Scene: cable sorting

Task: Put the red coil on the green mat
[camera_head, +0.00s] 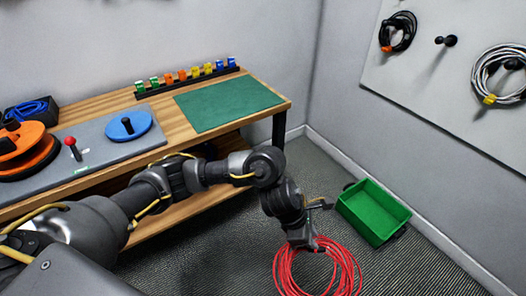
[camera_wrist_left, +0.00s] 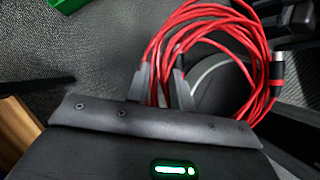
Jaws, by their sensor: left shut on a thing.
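The red coil (camera_head: 342,262) is a loose ring of red cable at the lower middle of the head view, to the right of the workbench. My left gripper (camera_head: 304,243) is shut on the top of the coil. In the left wrist view the red coil (camera_wrist_left: 217,20) passes between the two fingers of my left gripper (camera_wrist_left: 163,88), and a dark plug end hangs at its right. The green mat (camera_head: 228,104) lies flat and bare on the right part of the wooden bench. My right gripper is in neither view.
A green bin (camera_head: 374,212) is on the floor right of the coil. A rack of coloured clips (camera_head: 187,78) stands behind the mat. A grey panel (camera_head: 88,148) with a blue disc and red knob lies left of it. Cables (camera_head: 497,75) hang on the wall board.

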